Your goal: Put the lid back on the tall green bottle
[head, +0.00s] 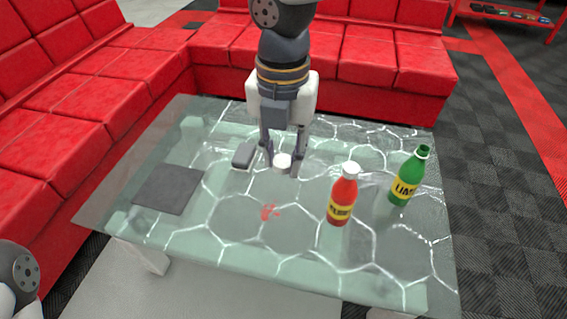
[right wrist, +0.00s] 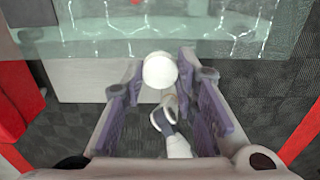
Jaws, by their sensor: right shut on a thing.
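The tall green bottle (head: 408,177) stands upright near the right edge of the glass table (head: 225,255), with a yellow label and a bare green neck. My right gripper (head: 282,165) is left of both bottles, shut on a white round lid (head: 283,158). The lid also shows between the fingertips in the right wrist view (right wrist: 160,70). The gripper hangs above the table, apart from the green bottle. Part of my left arm shows at the lower left of the head view; its gripper is out of view.
A red bottle (head: 342,197) with a white cap stands left of the green one. A small grey box (head: 244,155) lies just left of my right gripper. A dark square mat (head: 170,190) lies at the table's left. Red sofas (head: 380,70) border the back and left.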

